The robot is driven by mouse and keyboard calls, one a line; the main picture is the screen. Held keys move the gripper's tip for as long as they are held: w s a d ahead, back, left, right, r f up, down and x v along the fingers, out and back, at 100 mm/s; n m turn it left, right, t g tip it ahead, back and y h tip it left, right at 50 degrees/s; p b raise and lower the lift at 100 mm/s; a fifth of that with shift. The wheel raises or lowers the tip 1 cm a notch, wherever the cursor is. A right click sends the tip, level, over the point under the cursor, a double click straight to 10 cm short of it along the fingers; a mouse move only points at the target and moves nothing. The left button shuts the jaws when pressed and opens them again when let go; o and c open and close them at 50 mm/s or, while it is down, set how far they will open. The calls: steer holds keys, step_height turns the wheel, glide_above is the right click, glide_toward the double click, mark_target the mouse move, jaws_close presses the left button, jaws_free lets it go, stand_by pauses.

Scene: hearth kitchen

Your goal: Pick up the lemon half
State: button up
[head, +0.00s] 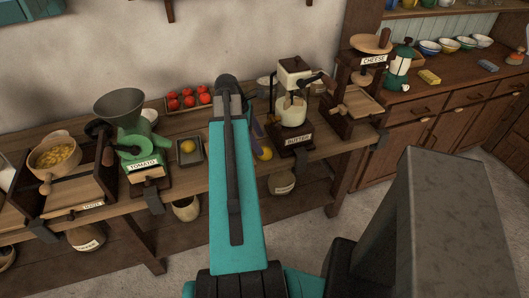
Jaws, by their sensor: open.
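A small yellow piece (187,147) sits in a shallow dark tray on the wooden workbench, left of my arm. It looks like the lemon half, but it is too small to see a cut face. A second yellow piece (264,153) lies near the bench's front edge, just right of my arm and partly hidden; I cannot tell which of the two is the lemon half. My teal arm rises through the middle of the view over the bench. My gripper does not show; the arm's far joint hides what lies behind it.
The tray (190,161) stands between the green tomato mill (128,140) and my arm. Red tomatoes (189,98) lie in a tray behind. The butter churn (293,112) and cheese press (367,75) stand to the right. A bowl (41,158) sits far left.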

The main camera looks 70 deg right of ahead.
mark_target(263, 148)
steer(key=shift+s+f, duration=0.1)
steer(key=shift+f, duration=0.05)
steer(key=shift+p+x, duration=0.85)
steer(key=shift+x, duration=1.55)
steer(key=shift+c, duration=0.6)
steer(key=c, duration=1.1)
